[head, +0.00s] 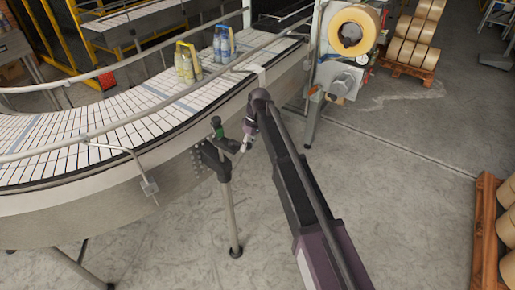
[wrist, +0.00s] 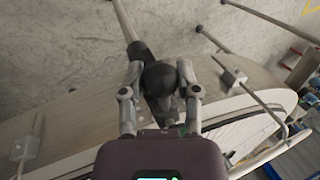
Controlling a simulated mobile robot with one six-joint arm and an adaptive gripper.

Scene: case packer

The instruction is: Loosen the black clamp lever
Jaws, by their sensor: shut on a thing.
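The black clamp lever (wrist: 158,78) shows in the wrist view as a dark rounded end between the two grey fingers of my gripper (wrist: 160,70). The fingers close on it from both sides. In the head view my gripper (head: 246,143) is beside the black clamp bracket (head: 211,156) on the conveyor's outer side, at the top of a support leg. The lever's far part and pivot are mostly hidden by the fingers and bracket, so its exact angle cannot be told.
A curved conveyor (head: 110,136) with guard rails runs along the left. Yellow bottles (head: 187,65) and blue bottles (head: 223,45) stand on it. A support leg (head: 229,210) is below the clamp. A tape machine (head: 345,60) stands beyond. The floor at right is clear up to a pallet (head: 485,235).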

